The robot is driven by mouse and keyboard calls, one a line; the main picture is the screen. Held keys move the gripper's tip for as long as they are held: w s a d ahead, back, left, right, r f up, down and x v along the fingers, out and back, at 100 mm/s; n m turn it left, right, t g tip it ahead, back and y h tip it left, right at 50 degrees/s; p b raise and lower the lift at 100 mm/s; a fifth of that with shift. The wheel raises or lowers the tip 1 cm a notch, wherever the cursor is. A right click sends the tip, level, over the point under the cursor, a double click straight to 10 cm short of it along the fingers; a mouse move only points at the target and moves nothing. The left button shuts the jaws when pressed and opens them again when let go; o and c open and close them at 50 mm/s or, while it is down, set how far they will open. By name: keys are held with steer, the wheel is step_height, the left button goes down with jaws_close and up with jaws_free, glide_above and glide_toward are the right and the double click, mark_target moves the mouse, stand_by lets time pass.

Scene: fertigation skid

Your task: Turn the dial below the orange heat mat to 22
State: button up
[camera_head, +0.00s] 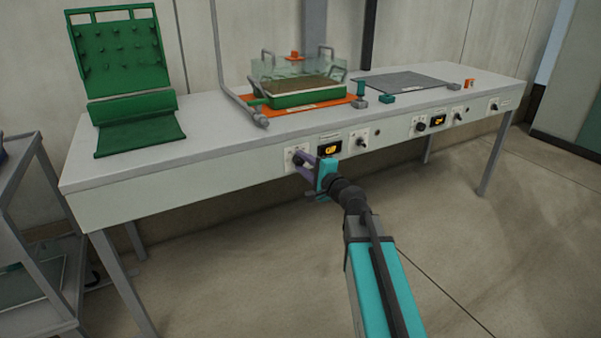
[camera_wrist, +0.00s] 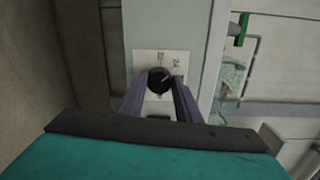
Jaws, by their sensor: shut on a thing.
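The orange heat mat (camera_head: 350,98) lies on the bench top under a green tray (camera_head: 295,99) with a clear cover. On the panel below its left part is a black dial (camera_wrist: 159,80) on a white plate, with a pale pointer line. My gripper (camera_head: 304,161) reaches the panel there, and its purple fingers (camera_wrist: 160,84) are shut on the dial from both sides. In the head view the fingers partly hide the dial. Right of it a small display (camera_head: 330,149) glows with orange digits, too small to read surely.
Another knob (camera_head: 362,141) sits right of the display. A second display (camera_head: 438,120) with knobs beside it is farther right, below a grey mat (camera_head: 403,82). A green pegged stand (camera_head: 125,70) is on the bench's left end. A grey cart (camera_head: 42,200) stands left.

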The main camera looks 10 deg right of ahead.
steer(key=n+b, duration=0.1)
steer(key=b, duration=0.1)
steer(key=n+b, duration=0.4)
steer(key=shift+f+h, duration=0.3)
steer(key=shift+f, duration=0.05)
steer(key=shift+r+n+b, duration=0.2)
steer(key=shift+n+b, duration=1.55)
steer(key=shift+n, duration=0.05)
steer(key=shift+r, duration=0.1)
steer(key=o, duration=1.1)
steer(key=shift+c, duration=0.2)
steer(key=shift+s, duration=0.1)
